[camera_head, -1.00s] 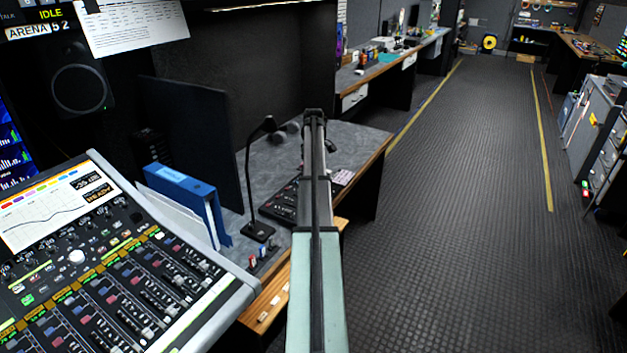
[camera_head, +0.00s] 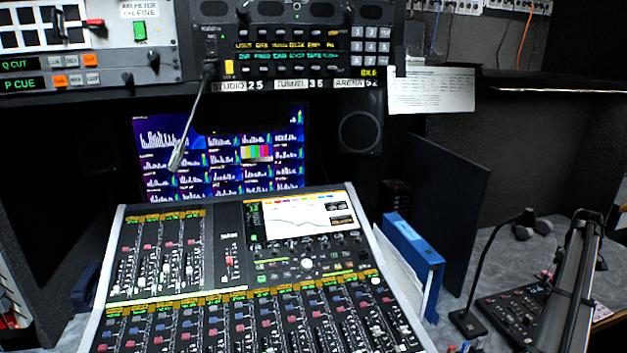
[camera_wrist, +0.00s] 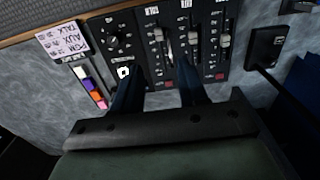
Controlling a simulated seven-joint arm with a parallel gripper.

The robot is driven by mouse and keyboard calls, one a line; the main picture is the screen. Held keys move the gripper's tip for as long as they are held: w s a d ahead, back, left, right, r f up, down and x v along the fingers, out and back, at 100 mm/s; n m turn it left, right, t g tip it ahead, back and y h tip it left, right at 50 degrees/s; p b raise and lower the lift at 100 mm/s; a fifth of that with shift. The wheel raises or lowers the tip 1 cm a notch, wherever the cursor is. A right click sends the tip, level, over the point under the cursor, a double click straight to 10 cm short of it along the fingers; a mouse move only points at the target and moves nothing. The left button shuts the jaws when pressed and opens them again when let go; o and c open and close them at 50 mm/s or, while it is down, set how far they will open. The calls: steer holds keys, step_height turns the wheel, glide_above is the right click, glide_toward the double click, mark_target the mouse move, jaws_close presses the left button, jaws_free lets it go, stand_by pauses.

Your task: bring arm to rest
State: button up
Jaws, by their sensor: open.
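My gripper (camera_wrist: 157,84) shows in the wrist view with two dark fingers apart and nothing seen between them. It is over the grey desk, with its fingertips over or near the lower edge of a black fader panel (camera_wrist: 192,52). I cannot tell whether they touch it. The gripper itself cannot be made out in the head view.
A gooseneck microphone (camera_head: 467,322) stands left of the panel. A blue binder (camera_head: 413,255) and a large mixing console (camera_head: 230,275) lie further left. A dark upright divider (camera_head: 450,205) stands behind. The wrist view shows a label card (camera_wrist: 68,38) and coloured strips (camera_wrist: 90,88).

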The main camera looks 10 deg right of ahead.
steer(key=s+a+f+g, duration=0.2)
steer(key=s+a+f, duration=0.7)
steer(key=a, duration=1.6)
steer(key=s+a+f+g, duration=0.2)
steer(key=s+a+f, duration=0.6)
steer(key=a+f, duration=1.4)
steer(key=s+a+f+g, duration=0.2)
steer(key=s+a+f, duration=0.7)
steer(key=a, duration=2)
steer(key=shift+s+f+g, duration=0.35)
steer(key=shift+f+g, duration=0.05)
steer(key=shift+f, duration=3.15)
steer(key=shift+o, duration=0.2)
